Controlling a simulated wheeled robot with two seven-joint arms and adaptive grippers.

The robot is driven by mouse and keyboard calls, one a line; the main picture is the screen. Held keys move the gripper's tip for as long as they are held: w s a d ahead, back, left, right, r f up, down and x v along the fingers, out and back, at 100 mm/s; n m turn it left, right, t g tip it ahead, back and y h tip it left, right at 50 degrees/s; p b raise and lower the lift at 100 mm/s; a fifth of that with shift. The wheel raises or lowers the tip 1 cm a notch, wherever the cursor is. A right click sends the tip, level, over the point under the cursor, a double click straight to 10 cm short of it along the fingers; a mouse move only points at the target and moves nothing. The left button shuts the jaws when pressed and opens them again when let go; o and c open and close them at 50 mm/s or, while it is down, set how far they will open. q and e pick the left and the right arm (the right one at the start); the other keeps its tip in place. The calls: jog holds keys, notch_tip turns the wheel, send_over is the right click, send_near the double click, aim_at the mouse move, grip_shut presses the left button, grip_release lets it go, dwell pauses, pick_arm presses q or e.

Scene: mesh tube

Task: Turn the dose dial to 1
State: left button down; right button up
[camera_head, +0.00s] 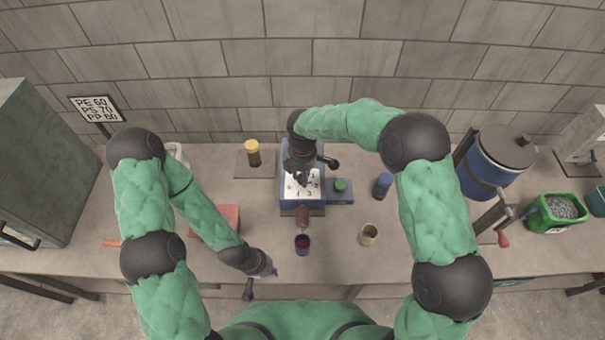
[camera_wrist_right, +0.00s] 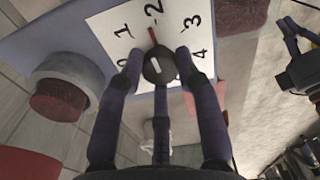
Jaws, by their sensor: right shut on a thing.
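The dose dial is a dark round knob (camera_wrist_right: 156,72) on a white number plate (camera_wrist_right: 110,22) in the right wrist view. Its red pointer (camera_wrist_right: 152,36) points close to the 2, perhaps very slightly to the 1 side. My right gripper (camera_wrist_right: 159,66) is shut on the knob, with fingers around it. In the head view the plate (camera_head: 315,190) lies on a blue dosing machine (camera_head: 287,210), and my right gripper (camera_head: 302,179) is over it, hiding the knob. My left gripper (camera_head: 268,272) is empty near the table's front edge; its fingers are too small to read.
A green button (camera_head: 341,185) sits right of the plate. A dark red cup (camera_head: 302,244) stands in front of the machine, a yellowish cup (camera_head: 368,235) to its right. A blue drum (camera_head: 493,163) and green bin (camera_head: 555,213) stand right. A sign (camera_head: 95,107) stands back left.

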jog(key=n, duration=0.3)
jog(key=shift+n+p, duration=0.3)
jog(key=shift+p, duration=0.05)
jog(key=shift+n+p, duration=0.4)
jog(key=shift+n, duration=1.4)
jog(key=shift+f, duration=0.1)
jog(key=o, duration=1.1)
jog(key=shift+o, duration=0.2)
notch_tip(320, 180, up, 12)
